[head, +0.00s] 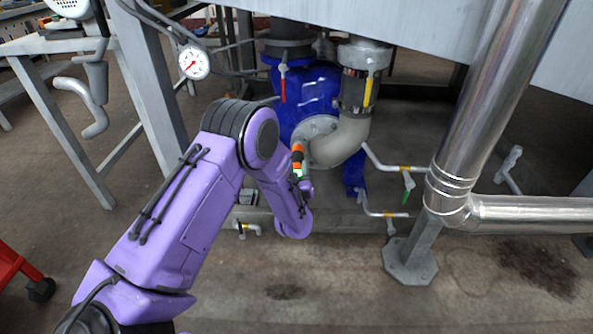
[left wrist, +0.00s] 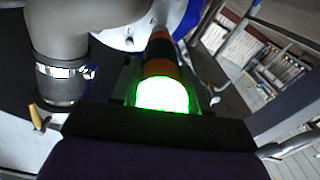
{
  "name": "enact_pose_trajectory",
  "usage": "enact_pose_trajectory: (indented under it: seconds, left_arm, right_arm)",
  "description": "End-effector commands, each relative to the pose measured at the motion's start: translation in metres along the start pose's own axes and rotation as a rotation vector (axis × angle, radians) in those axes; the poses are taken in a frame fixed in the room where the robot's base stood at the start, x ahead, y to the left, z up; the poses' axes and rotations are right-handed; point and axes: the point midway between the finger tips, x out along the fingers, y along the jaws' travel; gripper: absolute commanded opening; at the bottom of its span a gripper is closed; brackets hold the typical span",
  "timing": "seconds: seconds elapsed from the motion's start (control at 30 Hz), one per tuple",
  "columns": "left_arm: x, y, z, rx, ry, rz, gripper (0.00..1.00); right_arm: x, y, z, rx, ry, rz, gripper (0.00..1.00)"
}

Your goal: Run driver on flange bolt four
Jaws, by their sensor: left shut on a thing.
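My left gripper (head: 300,182) is shut on the driver (head: 298,157), an orange and black tool with a green glowing end. The driver also shows in the left wrist view (left wrist: 161,60), between the two fingers of the gripper (left wrist: 162,90), its green end nearest the camera. In the head view the driver stands close in front of the grey flange (head: 316,127) on the blue pump (head: 308,90). The individual flange bolts are too small or hidden to tell apart. I cannot tell whether the driver's tip touches a bolt. My right gripper is not in view.
A grey elbow pipe (head: 345,146) curves right beside the driver. Valves with yellow (head: 367,92) and red (head: 283,88) handles hang above. A shiny pipe (head: 478,120) and a grey post (head: 411,255) stand at right. A pressure gauge (head: 193,63) is at upper left.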

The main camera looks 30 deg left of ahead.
Motion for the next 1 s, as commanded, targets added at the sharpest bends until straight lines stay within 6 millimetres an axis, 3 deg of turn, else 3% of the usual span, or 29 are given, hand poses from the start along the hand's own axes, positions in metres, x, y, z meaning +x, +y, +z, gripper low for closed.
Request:
enact_pose_trajectory:
  seconds: [1.0]
  left_arm:
    - [0.013, 0.000, -0.001, -0.002, 0.003, 0.000, 0.00]
  right_arm:
    - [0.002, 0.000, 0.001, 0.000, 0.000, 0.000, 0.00]
